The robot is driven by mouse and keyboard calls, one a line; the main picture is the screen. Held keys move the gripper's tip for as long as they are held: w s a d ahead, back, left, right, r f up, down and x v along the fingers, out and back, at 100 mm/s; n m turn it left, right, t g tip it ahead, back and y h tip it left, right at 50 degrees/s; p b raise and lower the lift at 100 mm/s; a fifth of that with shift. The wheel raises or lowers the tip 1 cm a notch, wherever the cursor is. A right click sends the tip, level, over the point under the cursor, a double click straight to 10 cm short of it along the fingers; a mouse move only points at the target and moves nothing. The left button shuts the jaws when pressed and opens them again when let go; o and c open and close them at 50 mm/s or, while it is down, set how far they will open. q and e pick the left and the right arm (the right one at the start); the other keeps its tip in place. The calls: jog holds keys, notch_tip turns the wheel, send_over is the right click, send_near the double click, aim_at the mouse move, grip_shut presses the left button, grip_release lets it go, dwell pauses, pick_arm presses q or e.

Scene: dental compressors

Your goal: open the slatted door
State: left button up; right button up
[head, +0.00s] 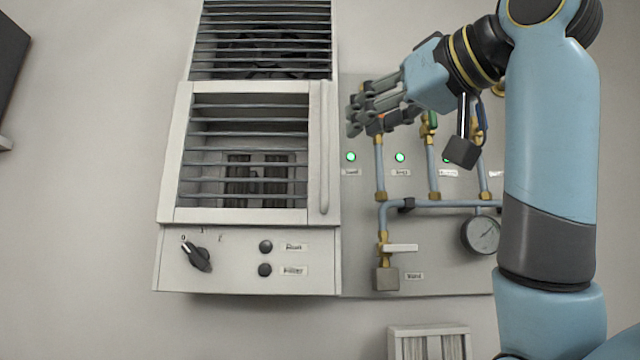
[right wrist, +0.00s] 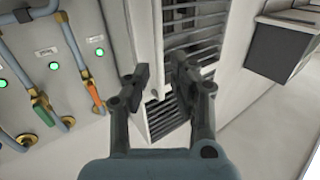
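The slatted door (head: 170,155) is a white frame with dark horizontal slats on the front of a white cabinet. It looks shut. A long upright white handle (head: 324,150) runs along its right side. My right gripper (head: 355,114) is just right of the handle's upper part, with its fingers pointing left. In the right wrist view its two fingers (right wrist: 160,74) are apart with a gap between them, facing the white cabinet edge and slats. I see nothing held. Whether the handle lies between the fingertips is hard to tell. My left gripper is not in view.
A grey panel (head: 440,270) with pipes, valves, green lights and a gauge (head: 481,234) is right of the cabinet, behind my right arm. A dial knob (head: 197,256) and two buttons sit below the door.

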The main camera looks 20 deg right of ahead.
aim_at(327, 136)
jog(key=p+x, duration=0.1)
jog(key=x, duration=0.2)
jog(key=r+p+x, duration=0.1)
jog(key=x, duration=0.3)
jog(key=p+x, duration=0.1)
jog(key=x, duration=0.2)
jog(key=shift+w+r+p, duration=0.3)
jog(key=shift+r+p, duration=0.05)
jog(key=shift+r, duration=0.05)
grip_shut()
jog(key=shift+w, duration=0.1)
